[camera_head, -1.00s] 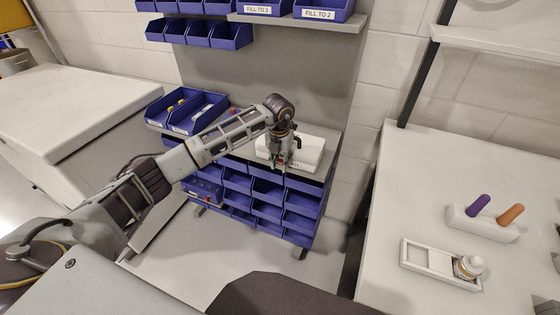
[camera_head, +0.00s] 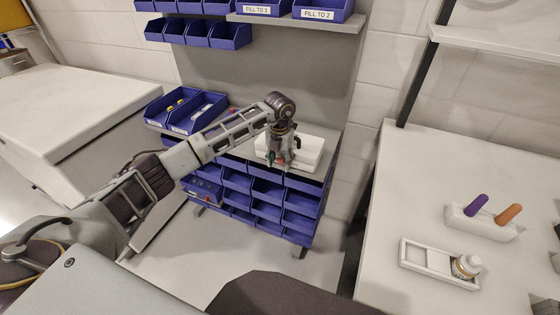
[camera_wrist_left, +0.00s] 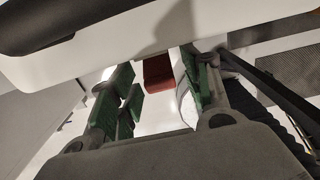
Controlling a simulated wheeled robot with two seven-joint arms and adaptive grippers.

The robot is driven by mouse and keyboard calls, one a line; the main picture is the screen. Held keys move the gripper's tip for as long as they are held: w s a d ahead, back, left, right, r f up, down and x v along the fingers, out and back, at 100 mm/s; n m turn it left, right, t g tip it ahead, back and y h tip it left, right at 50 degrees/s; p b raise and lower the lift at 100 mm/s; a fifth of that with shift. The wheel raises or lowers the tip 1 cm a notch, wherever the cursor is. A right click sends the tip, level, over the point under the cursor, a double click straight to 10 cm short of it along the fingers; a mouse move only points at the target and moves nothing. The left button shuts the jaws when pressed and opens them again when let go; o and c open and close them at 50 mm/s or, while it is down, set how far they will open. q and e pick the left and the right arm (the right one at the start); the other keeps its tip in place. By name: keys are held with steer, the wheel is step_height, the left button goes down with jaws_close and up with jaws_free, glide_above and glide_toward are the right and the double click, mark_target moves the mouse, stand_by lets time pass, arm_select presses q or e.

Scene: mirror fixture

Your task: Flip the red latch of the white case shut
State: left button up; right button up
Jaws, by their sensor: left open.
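The white case (camera_head: 309,153) lies on the grey shelf above the blue bins in the head view. My left gripper (camera_head: 277,160) points down at the near left side of the case and hides part of it. In the left wrist view, my left gripper (camera_wrist_left: 157,92) is open, with green finger pads on both sides. The red latch (camera_wrist_left: 158,73) shows between the two fingers, and I see a gap beside it. I cannot tell whether either finger touches the latch. My right gripper is not in view.
Blue bins (camera_head: 268,190) fill the rack below the shelf, and two larger open bins (camera_head: 196,116) stand left of the case. The floor before the rack is clear.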

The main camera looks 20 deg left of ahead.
mark_target(280, 160)
arm_select(q)
step_height(280, 160, up, 12)
stand_by(0.9)
steer(key=shift+s+f, duration=0.1)
steer(key=shift+s, duration=0.05)
